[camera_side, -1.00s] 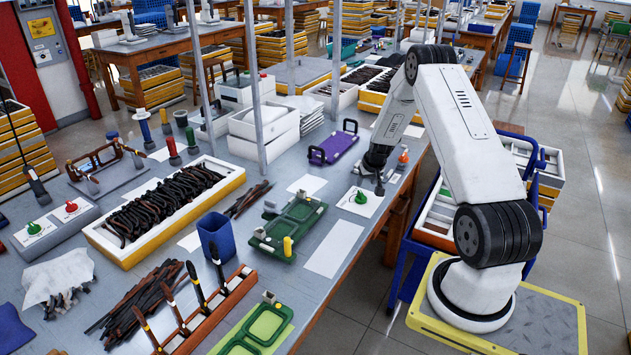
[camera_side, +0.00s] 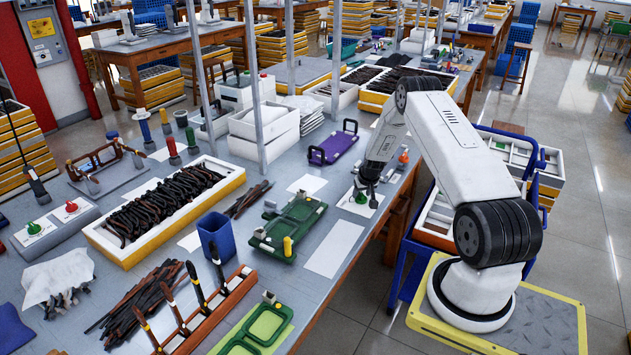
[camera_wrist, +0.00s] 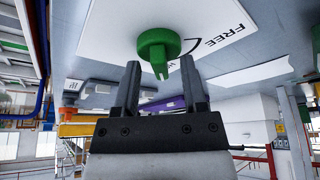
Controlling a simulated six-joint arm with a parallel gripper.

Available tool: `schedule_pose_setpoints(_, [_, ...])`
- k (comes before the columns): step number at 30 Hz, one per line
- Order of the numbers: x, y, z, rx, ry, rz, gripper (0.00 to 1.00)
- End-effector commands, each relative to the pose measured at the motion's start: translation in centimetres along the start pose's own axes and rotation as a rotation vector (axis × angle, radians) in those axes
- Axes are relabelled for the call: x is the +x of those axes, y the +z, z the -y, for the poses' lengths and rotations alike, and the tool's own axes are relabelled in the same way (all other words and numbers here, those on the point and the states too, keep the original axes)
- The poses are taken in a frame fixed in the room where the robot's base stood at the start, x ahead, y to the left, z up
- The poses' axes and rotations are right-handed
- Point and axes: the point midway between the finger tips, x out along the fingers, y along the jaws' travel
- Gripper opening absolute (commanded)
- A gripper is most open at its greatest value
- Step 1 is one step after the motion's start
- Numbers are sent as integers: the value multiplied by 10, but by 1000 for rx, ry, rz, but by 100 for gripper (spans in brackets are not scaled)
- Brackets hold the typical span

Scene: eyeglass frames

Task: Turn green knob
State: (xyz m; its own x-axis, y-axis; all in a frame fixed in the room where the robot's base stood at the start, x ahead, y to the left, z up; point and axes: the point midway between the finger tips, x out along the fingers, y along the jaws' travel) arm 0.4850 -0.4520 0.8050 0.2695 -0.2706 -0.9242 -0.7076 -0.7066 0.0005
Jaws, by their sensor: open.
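The green knob (camera_side: 361,197) stands on a white card (camera_side: 352,209) near the right edge of the grey bench. In the wrist view the green knob (camera_wrist: 158,48) lies just beyond the fingertips, between their lines, with its pointer tip toward my gripper. The card (camera_wrist: 110,30) there reads "FREE". My gripper (camera_side: 367,192) is close by the knob in the side view. In the wrist view my gripper (camera_wrist: 159,66) is open and empty, one finger on each side, and the knob does not look clasped. Whether a finger touches it, I cannot tell.
A purple tray (camera_side: 333,147) lies behind the knob, and an orange-topped item (camera_side: 404,157) stands to its right. A green tray (camera_side: 289,229) lies to the left. A second green knob (camera_side: 34,228) and a red knob (camera_side: 71,206) are at far left. Blank paper (camera_side: 334,248) lies in front.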

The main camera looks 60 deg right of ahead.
Motion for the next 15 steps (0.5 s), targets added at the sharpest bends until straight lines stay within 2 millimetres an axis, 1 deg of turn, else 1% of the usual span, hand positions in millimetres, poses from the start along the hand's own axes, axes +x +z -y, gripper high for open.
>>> schedule_pose_setpoints(7, [0, 0, 0, 0, 0, 0, 54])
schedule_pose_setpoints(8, [0, 0, 0, 0, 0, 0, 48])
schedule_pose_setpoints(9, [0, 0, 0, 0, 0, 0, 35])
schedule_pose_setpoints(11, [0, 0, 0, 0, 0, -1, 16])
schedule_pose_setpoints(12, [0, 0, 0, 0, 0, 0, 4])
schedule_pose_setpoints(13, [0, 0, 0, 0, 0, 0, 0])
schedule_pose_setpoints(15, [0, 0, 0, 0, 0, -1, 0])
